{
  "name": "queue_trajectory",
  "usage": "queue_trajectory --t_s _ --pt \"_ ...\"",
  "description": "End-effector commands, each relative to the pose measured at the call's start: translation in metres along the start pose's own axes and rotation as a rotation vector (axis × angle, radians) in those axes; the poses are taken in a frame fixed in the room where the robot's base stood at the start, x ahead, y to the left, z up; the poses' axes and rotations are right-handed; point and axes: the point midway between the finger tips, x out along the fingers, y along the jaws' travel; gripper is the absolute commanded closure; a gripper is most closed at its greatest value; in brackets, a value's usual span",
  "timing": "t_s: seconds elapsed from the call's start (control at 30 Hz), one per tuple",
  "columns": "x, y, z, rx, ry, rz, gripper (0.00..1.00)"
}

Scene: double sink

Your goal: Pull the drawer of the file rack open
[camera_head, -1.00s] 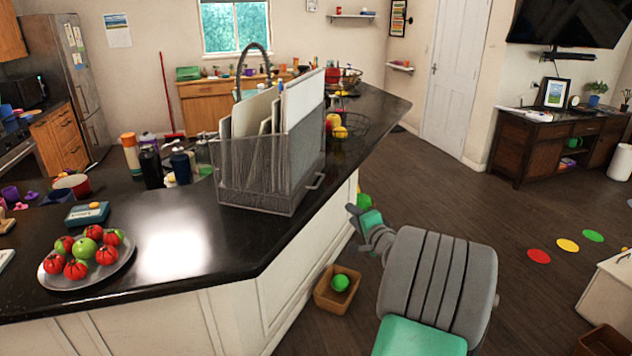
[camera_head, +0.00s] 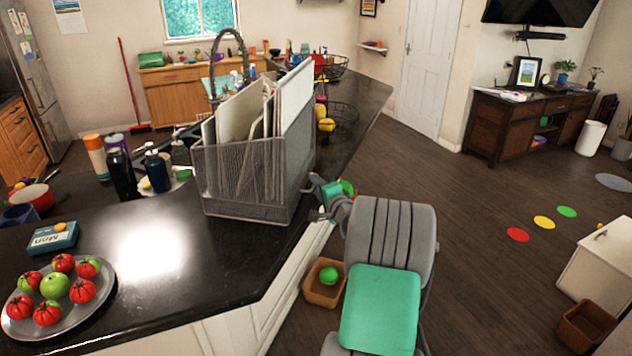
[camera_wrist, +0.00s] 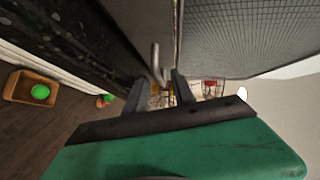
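The file rack (camera_head: 240,178) is a grey mesh box on the black counter, with white folders and papers standing in it. Its drawer looks shut, at the end facing my arm. In the wrist view, the mesh side of the rack (camera_wrist: 245,32) fills the upper right, and the grey metal drawer handle (camera_wrist: 156,62) stands out from the front. My gripper (camera_head: 318,186) is beside the rack's right end. In the wrist view its two dark fingers (camera_wrist: 160,88) are apart, with the handle close to the gap between their tips; contact cannot be told.
Bottles (camera_head: 122,174) stand left of the rack. A wire basket (camera_head: 342,118) is behind it. A brown bin (camera_head: 318,296) with a green ball is on the floor.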

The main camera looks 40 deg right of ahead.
Motion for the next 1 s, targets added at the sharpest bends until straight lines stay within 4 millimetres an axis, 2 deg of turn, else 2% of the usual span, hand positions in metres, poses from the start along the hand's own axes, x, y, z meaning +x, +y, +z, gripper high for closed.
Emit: queue_trajectory --t_s 0.1,0.37,0.73,1.0 --pt "0.0116 -0.0006 -0.0007 0.001 0.001 0.0 0.69" --pt "0.0133 0.0012 -0.0027 0.001 0.005 0.001 0.69" --pt "0.0129 0.0012 -0.0034 0.001 0.005 0.001 1.0" --pt "0.0128 0.0013 -0.0033 0.001 0.005 0.002 1.0"
